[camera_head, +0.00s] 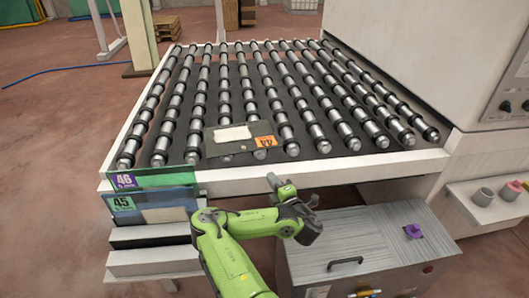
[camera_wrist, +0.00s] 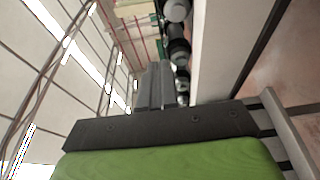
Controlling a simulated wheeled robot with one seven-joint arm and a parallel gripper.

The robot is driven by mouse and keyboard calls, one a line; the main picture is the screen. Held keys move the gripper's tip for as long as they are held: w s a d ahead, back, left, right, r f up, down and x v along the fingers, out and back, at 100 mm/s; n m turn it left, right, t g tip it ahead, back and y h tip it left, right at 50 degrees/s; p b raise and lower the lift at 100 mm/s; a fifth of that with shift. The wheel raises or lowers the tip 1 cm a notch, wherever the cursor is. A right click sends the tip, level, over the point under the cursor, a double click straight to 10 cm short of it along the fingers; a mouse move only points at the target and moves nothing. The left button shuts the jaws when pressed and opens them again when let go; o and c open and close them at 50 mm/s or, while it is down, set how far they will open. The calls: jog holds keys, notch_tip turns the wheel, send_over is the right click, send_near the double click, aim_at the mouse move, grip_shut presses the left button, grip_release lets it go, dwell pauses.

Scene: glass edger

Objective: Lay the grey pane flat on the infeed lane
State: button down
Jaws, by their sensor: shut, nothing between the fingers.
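A thin grey pane (camera_head: 224,149) with a white patch and an orange tag lies on the rollers of the infeed lane (camera_head: 300,186), close to its front edge. It looks flat, though its contact with each roller is too small to tell. My gripper (camera_head: 312,232) is in front of the lane's front rail, to the right of the pane and apart from it. In the wrist view its grey fingers (camera_wrist: 156,86) are together and empty, with rollers and the pale rail beside them. The pane does not show clearly in the wrist view.
A grey cabinet (camera_head: 375,240) with a handle is below the front right. A white machine (camera_head: 410,60) borders the lane's right side. The rollers behind the pane are clear.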

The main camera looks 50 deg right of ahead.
jog(key=b, duration=0.3)
send_near(264, 149)
jog(key=w, duration=0.1)
jog(key=w+a, duration=0.1)
jog(key=w, duration=0.1)
jog(key=w+a, duration=0.1)
jog(key=w, duration=0.1)
jog(key=shift+w+a+f, duration=0.15)
jog(key=shift+w+a, duration=0.05)
jog(key=shift+w, duration=0.05)
jog(key=d+b, duration=0.1)
jog(key=w+d, duration=0.1)
jog(key=d, duration=0.1)
jog(key=shift+d+b, duration=0.25)
jog(key=shift+b, duration=0.1)
jog(key=shift+w+d+r, duration=0.1)
jog(key=shift+r, duration=0.1)
jog(key=shift+w+d, duration=0.2)
jog(key=shift+d, duration=0.35)
jog(key=shift+w+d, duration=0.2)
jog(key=shift+d, duration=0.4)
jog(key=shift+w+a+f+b, duration=0.1)
jog(key=shift+b, duration=0.2)
